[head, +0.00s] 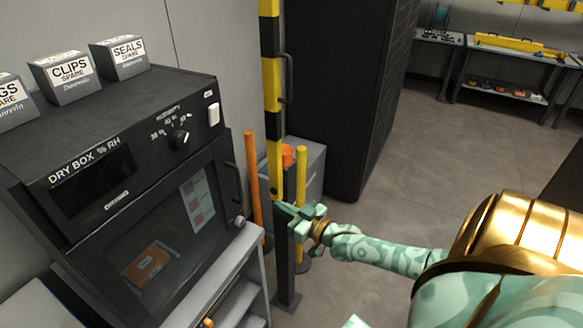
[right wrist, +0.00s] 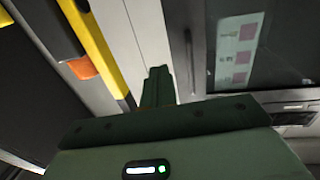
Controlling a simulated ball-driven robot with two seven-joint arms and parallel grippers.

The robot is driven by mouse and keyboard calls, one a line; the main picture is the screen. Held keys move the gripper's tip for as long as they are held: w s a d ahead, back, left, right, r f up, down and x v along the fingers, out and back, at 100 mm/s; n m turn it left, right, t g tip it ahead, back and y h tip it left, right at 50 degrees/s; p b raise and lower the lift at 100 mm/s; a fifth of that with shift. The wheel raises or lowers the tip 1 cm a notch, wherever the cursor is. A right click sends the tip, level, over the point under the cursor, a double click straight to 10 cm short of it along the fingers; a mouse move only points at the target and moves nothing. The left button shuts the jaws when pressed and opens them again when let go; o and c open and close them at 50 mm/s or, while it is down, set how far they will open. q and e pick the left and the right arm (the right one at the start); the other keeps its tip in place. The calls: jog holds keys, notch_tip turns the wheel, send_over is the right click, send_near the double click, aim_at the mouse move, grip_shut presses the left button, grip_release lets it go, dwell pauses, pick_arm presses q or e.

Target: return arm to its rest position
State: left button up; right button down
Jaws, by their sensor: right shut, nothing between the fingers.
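My right gripper (head: 291,212) is shut and empty in the head view. It is green and sits at the end of my right arm, which comes in from the right. In the picture its fingertips overlap the area by the yellow and black post (head: 270,95), to the right of the dry box; I cannot tell whether they touch anything. In the right wrist view the closed fingers (right wrist: 158,86) point up the picture with nothing between them. My left gripper is not in view.
The black dry box (head: 110,185) stands at the left, its door closed, with labelled spare boxes (head: 66,77) on top. An orange post (head: 252,180) and a dark cabinet (head: 345,90) stand near my gripper. Open floor (head: 440,150) lies toward the benches at the back right.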

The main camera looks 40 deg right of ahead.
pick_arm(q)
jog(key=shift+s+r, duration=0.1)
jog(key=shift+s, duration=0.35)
pick_arm(e)
jog(key=shift+s+d, duration=0.15)
jog(key=shift+s, duration=0.4)
jog(key=shift+s+d, duration=0.15)
jog(key=shift+s, duration=0.4)
